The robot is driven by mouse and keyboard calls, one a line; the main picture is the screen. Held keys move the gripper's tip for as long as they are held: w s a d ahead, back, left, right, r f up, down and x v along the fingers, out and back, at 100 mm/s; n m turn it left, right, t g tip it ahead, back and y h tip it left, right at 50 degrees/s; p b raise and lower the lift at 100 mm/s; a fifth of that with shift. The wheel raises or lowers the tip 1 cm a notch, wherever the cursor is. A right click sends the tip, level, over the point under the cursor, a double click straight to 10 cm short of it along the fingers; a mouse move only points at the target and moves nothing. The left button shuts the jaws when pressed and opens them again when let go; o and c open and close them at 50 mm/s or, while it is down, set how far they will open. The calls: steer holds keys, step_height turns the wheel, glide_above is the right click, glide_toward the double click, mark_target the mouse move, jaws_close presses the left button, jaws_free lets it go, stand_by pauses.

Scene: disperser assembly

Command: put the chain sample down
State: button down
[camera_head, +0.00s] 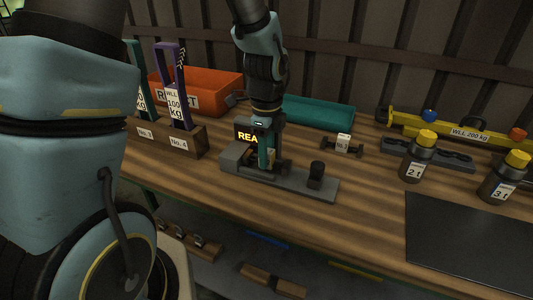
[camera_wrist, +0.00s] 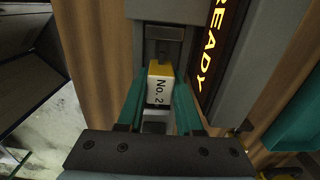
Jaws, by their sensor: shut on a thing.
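My gripper (camera_head: 266,158) points down over a grey test fixture (camera_head: 318,192) on the wooden bench, its teal fingers low at the fixture's left half. In the wrist view my gripper (camera_wrist: 158,112) is shut on the chain sample, whose white and yellow tag (camera_wrist: 158,88) reads No. 2. The tag sits between the two fingers, in line with the fixture's grey channel (camera_wrist: 163,38). The sample's lower part is hidden, so I cannot tell whether it touches the fixture.
A READY display (camera_head: 246,137) stands behind the fixture. An orange bin (camera_head: 215,87), a wooden sling stand (camera_head: 190,146) and a teal tray (camera_head: 320,112) are around it. A small No. 1 piece (camera_head: 343,144) lies to the right. A dark mat (camera_head: 465,235) lies at front right.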

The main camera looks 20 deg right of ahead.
steer(key=shift+f, duration=0.4)
steer(key=shift+f, duration=0.15)
